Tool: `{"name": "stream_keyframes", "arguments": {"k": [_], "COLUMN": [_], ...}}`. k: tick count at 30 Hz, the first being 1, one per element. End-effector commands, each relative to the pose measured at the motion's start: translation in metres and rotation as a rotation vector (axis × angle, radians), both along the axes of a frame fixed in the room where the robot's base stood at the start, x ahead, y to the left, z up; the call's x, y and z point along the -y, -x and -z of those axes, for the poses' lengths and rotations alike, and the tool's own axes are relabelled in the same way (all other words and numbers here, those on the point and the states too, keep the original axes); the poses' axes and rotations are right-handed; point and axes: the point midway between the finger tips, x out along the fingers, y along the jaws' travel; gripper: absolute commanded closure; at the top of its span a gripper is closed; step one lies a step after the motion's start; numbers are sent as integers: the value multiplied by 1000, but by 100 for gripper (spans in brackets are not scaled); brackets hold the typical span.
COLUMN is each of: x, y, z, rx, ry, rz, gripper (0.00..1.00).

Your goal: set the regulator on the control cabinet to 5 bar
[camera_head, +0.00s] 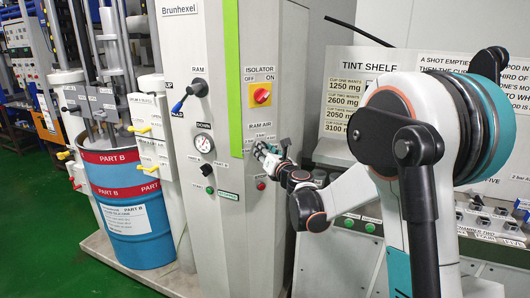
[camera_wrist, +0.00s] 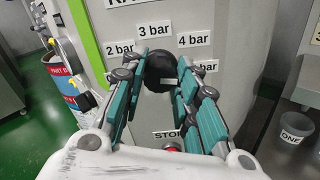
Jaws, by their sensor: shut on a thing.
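The control cabinet (camera_head: 290,75) is tall and grey with a green stripe. Its regulator is a round black knob (camera_wrist: 160,68), seen in the wrist view with labels around it: 2 bar (camera_wrist: 120,49), 3 bar (camera_wrist: 155,31), 4 bar (camera_wrist: 194,40) and a partly covered one (camera_wrist: 209,66) lower right. My gripper (camera_wrist: 163,82) has its teal-sided fingers on both sides of the knob, shut on it. In the head view my gripper (camera_head: 266,152) reaches the cabinet front under the RAM AIR label and hides the knob. I cannot make out a pointer, so the setting is unclear.
A blue drum (camera_head: 128,215) stands left. A grey cup marked ONE (camera_wrist: 294,127) is at right.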

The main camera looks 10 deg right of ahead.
Motion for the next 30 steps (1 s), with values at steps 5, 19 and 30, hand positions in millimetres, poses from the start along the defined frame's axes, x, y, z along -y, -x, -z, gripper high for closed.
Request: {"name": "stream_keyframes", "arguments": {"k": [5,19,30], "x": [0,0,8], "y": [0,0,46], "z": [-1,-1,-1], "rx": [0,0,0], "ry": [-2,0,0], "rz": [0,0,2], "gripper": [96,51,51]}}
